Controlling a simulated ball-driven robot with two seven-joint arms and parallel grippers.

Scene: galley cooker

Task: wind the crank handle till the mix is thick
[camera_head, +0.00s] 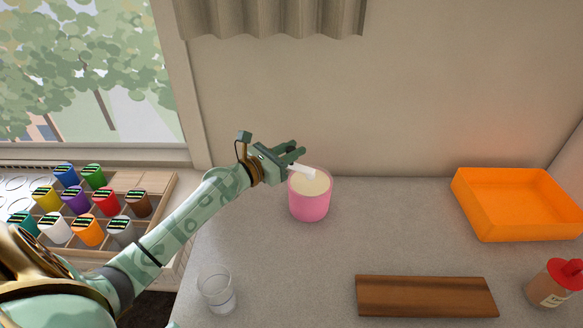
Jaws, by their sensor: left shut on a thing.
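A pink pot (310,204) with a pale cream mix (312,183) inside stands on the grey counter against the back wall. A short white bar, which looks like the crank handle (303,171), reaches over the pot's rim at its back left. My left gripper (298,157) is at the upper left of the pot, shut on this white bar. The fingers hide part of the bar, and I cannot tell how its lower end meets the mix. My right gripper is not in view.
A clear glass (217,290) stands at the front left. A wooden board (426,296), an orange tray (515,204) and a red-capped bottle (555,284) are to the right. A rack of several coloured jars (90,232) is at far left. The counter between pot and tray is clear.

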